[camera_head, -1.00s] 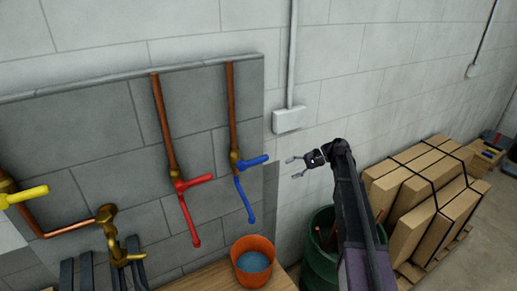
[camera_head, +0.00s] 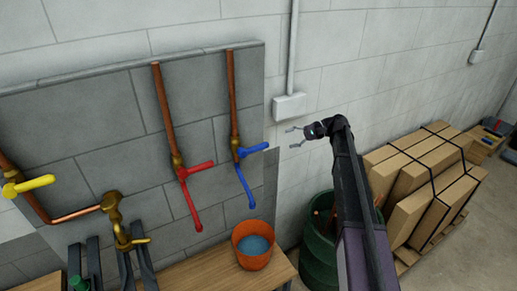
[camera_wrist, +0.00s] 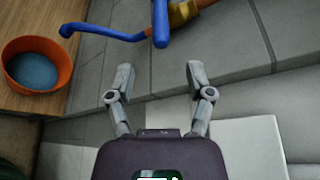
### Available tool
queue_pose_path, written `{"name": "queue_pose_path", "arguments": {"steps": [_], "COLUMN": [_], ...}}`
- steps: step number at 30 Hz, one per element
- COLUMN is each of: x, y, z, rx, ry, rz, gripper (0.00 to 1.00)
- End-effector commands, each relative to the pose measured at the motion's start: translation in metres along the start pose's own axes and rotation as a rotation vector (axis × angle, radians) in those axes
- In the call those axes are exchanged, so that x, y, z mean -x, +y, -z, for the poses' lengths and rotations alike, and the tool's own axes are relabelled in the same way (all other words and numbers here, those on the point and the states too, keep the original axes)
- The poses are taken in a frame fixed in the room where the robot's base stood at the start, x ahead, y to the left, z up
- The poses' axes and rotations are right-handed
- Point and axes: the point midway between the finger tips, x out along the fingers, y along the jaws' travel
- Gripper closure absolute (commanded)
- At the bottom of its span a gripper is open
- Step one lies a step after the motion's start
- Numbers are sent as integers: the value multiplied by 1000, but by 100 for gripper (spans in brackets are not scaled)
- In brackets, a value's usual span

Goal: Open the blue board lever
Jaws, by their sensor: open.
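The blue lever (camera_head: 253,149) sits on a brass valve at the lower end of a copper pipe on the grey wall panel. Its handle points right, and a blue spout (camera_head: 245,187) hangs below the valve. In the wrist view the blue lever (camera_wrist: 160,22) shows at the top, beyond the fingertips, with the blue spout (camera_wrist: 105,33) reaching left. My gripper (camera_head: 291,137) is to the right of the lever, apart from it, with its fingers pointing left toward it. In the wrist view my gripper (camera_wrist: 160,77) is open and empty.
A red lever (camera_head: 201,167) is left of the blue one, and a yellow lever (camera_head: 28,186) is farther left. An orange bucket (camera_head: 253,246) of water stands on the wooden bench (camera_head: 205,268) below. A green barrel (camera_head: 320,262) and strapped boxes (camera_head: 420,190) are right.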

Motion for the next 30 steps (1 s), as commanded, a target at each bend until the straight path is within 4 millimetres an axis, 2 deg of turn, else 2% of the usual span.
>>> {"name": "queue_pose_path", "arguments": {"steps": [21, 30], "x": [-100, -123], "y": [2, 1], "z": [0, 0], "rx": [0, 0], "ry": [-1, 1], "rz": [-1, 0], "gripper": [32, 32]}}
